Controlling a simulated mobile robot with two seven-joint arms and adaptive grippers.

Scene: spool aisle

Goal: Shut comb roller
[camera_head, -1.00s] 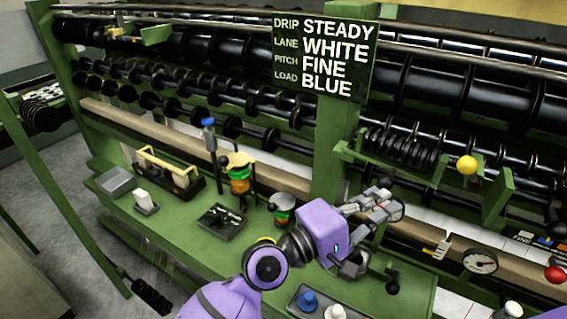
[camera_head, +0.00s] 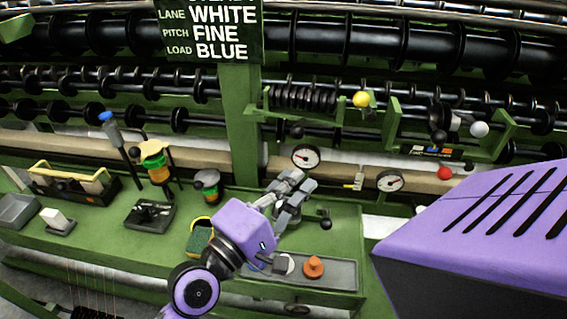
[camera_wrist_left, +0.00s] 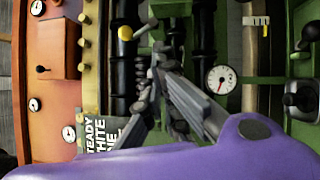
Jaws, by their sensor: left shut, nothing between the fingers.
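The likely comb roller (camera_head: 303,98), a black roller with close ridges, sits in a green bracket below the sign in the head view. A yellow ball knob (camera_head: 361,99) is at its right end; the yellow knob (camera_wrist_left: 125,33) also shows in the left wrist view. I cannot tell whether the roller is open or shut. My left gripper (camera_head: 294,188) is shut and empty, below the roller and apart from it, over the green bench. In the wrist view its grey fingers (camera_wrist_left: 163,62) hide part of the machine. My right gripper is out of view.
A sign (camera_head: 208,32) hangs on the green post. Gauges (camera_head: 306,158), a red knob (camera_head: 444,173) and a white knob (camera_head: 479,129) are to the right. A tray (camera_head: 335,275) with an orange knob (camera_head: 313,267) lies on the bench. My purple arm part fills the right.

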